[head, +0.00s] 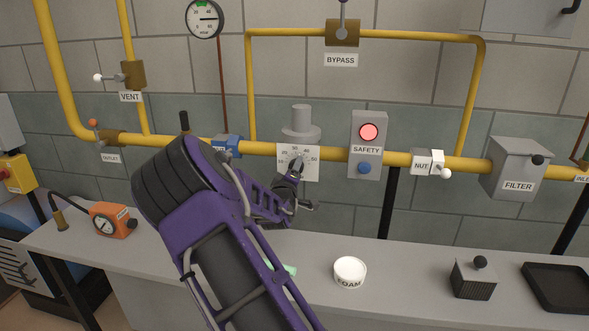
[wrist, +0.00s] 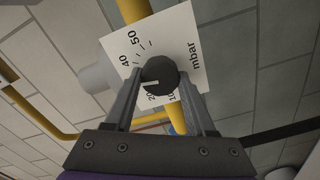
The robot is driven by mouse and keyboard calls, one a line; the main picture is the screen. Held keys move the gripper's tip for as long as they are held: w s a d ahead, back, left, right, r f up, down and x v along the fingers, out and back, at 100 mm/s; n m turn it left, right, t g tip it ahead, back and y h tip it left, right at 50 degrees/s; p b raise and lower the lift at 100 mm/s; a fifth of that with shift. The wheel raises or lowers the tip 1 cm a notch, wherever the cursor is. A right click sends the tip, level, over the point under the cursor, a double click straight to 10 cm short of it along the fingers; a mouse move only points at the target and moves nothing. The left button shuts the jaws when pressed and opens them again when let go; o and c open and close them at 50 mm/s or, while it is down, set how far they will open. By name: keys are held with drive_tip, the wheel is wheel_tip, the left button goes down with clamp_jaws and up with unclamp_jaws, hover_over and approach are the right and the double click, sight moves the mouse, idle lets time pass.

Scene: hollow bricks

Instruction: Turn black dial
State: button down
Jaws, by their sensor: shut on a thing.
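The black dial (wrist: 161,75) sits on a white scale plate (wrist: 188,37) marked in mbar. In the wrist view my gripper (wrist: 160,76) has one finger on each side of the dial and is shut on it. The dial's white mark points left in that view, towards the part of the scale between 20 and 40, which the left finger partly hides. In the head view the scale plate (head: 312,171) is below a grey regulator body (head: 300,125) on the yellow pipe. My gripper (head: 296,168) is in front of the plate and hides most of the dial.
A SAFETY box (head: 368,145) with a lit red lamp is just right of the plate. The NUT fitting (head: 427,162) and FILTER box (head: 517,167) are farther right. A FOAM tub (head: 349,273) and a black-knobbed block (head: 474,280) stand on the grey bench (head: 415,262) below.

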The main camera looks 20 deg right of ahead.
drive_tip(key=shift+f+n, duration=0.1)
drive_tip(key=shift+n, duration=1.8)
drive_tip(key=shift+c, duration=1.2)
unclamp_jaws()
drive_tip(key=shift+s+a, duration=0.1)
drive_tip(key=p+v, duration=0.1)
drive_tip(key=v, duration=1.6)
drive_tip(key=shift+p, duration=0.35)
drive_tip(key=shift+s+a, duration=0.1)
